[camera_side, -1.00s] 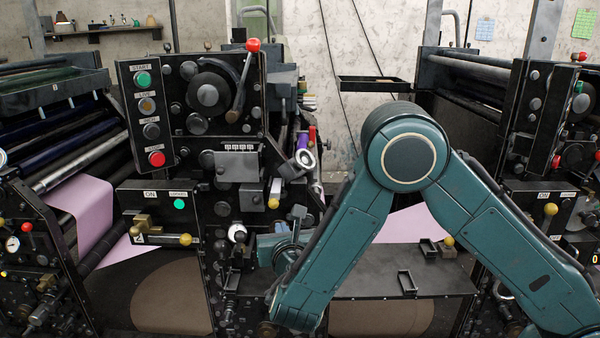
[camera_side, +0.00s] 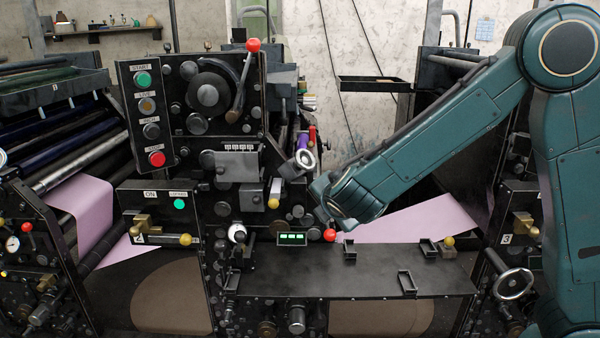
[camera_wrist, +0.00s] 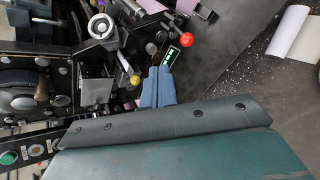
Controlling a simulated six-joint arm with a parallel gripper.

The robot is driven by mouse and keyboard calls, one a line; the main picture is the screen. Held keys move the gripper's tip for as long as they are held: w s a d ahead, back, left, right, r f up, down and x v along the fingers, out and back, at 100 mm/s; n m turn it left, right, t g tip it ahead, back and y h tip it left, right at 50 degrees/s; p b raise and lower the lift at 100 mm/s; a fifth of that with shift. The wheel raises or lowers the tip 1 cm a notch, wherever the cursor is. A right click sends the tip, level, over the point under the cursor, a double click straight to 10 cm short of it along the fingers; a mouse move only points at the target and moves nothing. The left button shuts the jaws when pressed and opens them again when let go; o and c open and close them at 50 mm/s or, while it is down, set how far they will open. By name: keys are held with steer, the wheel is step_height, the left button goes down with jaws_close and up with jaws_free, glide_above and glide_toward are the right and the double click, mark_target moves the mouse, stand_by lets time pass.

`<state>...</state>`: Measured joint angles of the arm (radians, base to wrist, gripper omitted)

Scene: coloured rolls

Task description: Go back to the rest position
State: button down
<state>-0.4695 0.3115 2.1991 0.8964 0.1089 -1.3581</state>
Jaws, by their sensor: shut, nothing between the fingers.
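My gripper (camera_wrist: 160,74) shows in the wrist view as two blue fingers pressed together, with nothing between them. In the side view my arm reaches in from the right and its wrist end hangs above the back edge of the black shelf, close to the press; the fingertips cannot be made out there. In the wrist view the fingers point toward a small green-lit display (camera_wrist: 171,57) and a red ball knob (camera_wrist: 186,40), apparently without touching them. The same display (camera_side: 292,238) and red knob (camera_side: 329,235) show just below my wrist in the side view.
The black shelf (camera_side: 340,275) carries small black brackets (camera_side: 407,282). The press panel (camera_side: 215,100) with knobs and levers stands left of my wrist. A handwheel (camera_side: 513,284) is at lower right. Pink sheet (camera_side: 420,222) runs behind the shelf. Open space lies above it.

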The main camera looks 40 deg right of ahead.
steer(key=s+r+m+g+y, duration=0.1)
steer(key=s+r+m+y, duration=0.2)
steer(key=s+m, duration=0.5)
steer(key=s+r+m+g+y, duration=0.1)
steer(key=s+r+m+y, duration=0.3)
steer(key=s, duration=1.4)
steer(key=m, duration=0.4)
steer(key=shift+s+a+r+m+g+y, duration=0.2)
steer(key=shift+a+m+g+y, duration=0.1)
steer(key=shift+m, duration=0.1)
